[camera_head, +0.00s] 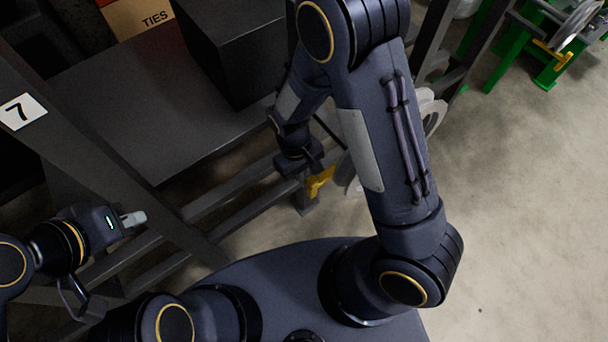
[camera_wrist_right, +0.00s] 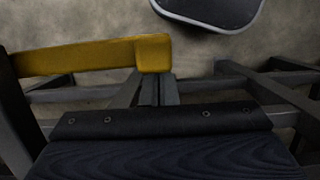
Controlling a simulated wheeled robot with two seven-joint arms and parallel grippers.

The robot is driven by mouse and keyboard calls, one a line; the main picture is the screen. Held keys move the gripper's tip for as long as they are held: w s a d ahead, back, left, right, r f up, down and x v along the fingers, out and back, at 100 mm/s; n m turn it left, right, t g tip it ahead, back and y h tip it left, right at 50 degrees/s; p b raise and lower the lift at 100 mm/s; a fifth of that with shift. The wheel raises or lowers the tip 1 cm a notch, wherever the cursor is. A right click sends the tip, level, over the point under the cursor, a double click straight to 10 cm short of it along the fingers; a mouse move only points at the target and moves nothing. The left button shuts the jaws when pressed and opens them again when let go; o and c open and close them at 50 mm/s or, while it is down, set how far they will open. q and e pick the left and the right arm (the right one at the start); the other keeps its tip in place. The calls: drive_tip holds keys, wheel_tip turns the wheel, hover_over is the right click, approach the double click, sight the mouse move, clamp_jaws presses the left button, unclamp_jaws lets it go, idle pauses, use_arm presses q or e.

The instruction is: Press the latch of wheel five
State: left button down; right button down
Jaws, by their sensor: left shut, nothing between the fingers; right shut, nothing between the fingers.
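A yellow latch (camera_head: 320,182) sits low on the dark frame, beside a pale wheel (camera_head: 432,112) largely hidden behind my right arm. No number five is readable. My right gripper (camera_head: 303,166) is shut and empty, just above and left of the latch; its fingertips are hard to make out. In the right wrist view the latch (camera_wrist_right: 95,59) is a yellow bar with a blocky end, just ahead of the gripper (camera_wrist_right: 158,92). I cannot tell whether they touch. My left gripper (camera_head: 132,219) is shut and empty at the left, away from the latch.
A slanted dark post with a "7" label (camera_head: 22,111) stands at the left. A dark shelf (camera_head: 150,100) carries a black box (camera_head: 235,50). A cardboard box (camera_head: 137,18) marked TIES is behind. A green stand (camera_head: 548,75) is at top right. Floor at the right is clear.

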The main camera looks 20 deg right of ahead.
drive_tip(key=shift+s, duration=0.1)
drive_tip(key=shift+s+d, duration=0.2)
drive_tip(key=shift+s, duration=0.8)
use_arm(q)
drive_tip(key=shift+f, duration=0.1)
use_arm(e)
drive_tip(key=shift+w, duration=0.15)
